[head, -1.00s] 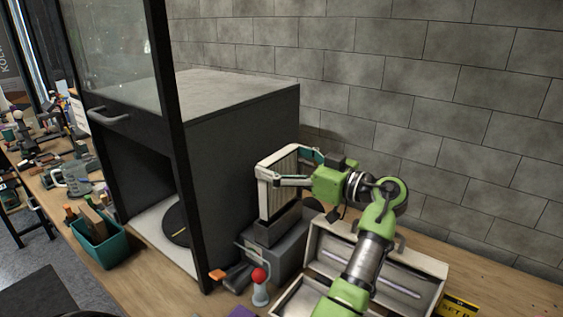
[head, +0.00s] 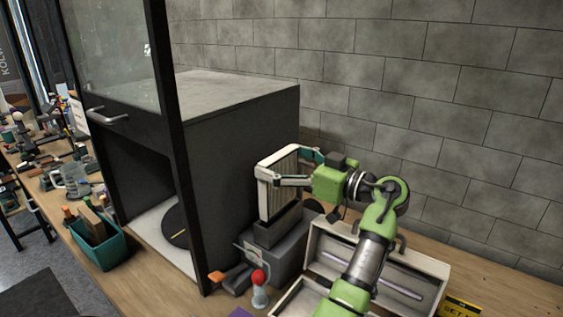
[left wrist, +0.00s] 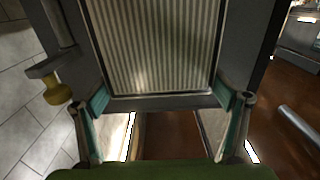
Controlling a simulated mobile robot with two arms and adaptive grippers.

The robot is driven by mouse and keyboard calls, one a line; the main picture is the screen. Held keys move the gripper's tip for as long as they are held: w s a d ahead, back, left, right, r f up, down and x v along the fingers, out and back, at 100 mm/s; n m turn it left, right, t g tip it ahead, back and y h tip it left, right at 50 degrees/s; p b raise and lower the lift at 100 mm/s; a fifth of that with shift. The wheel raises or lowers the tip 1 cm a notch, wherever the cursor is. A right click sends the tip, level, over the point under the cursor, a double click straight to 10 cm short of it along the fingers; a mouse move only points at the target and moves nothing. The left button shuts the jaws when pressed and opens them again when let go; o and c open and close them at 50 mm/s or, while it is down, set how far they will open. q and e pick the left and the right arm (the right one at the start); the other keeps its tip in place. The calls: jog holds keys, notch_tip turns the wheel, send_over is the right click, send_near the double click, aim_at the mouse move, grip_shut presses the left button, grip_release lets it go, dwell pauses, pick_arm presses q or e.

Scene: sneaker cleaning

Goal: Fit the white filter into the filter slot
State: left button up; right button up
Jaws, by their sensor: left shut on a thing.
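The white filter (head: 279,190), a pleated panel in a pale frame, stands upright in the head view. My left gripper (head: 290,168) is shut on it, with one finger along each side. The left wrist view shows the filter's pleats (left wrist: 150,45) between the teal fingertips of the gripper (left wrist: 165,98). Below the filter is the dark slot housing (head: 277,229) on top of a grey machine (head: 275,258). The filter's lower edge meets the housing in the head view. I cannot tell how deep it sits. My right gripper is not in view.
A dark cabinet (head: 240,150) stands close left of the machine. An open pale case (head: 385,265) lies to the right, under my arm. A red-topped bottle (head: 260,288) stands in front. A teal bin (head: 97,245) is at the left. The brick wall is behind.

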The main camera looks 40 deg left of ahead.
aim_at(272, 201)
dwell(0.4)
pick_arm(q)
jog(key=shift+b, duration=0.45)
jog(key=shift+f, duration=0.1)
jog(key=shift+f+b, duration=0.35)
jog(key=shift+b, duration=0.15)
jog(key=shift+f+b, duration=0.4)
jog(key=shift+s+f+b, duration=0.1)
jog(key=shift+f+b, duration=1.3)
jog(key=shift+b, duration=0.05)
jog(key=shift+r, duration=0.2)
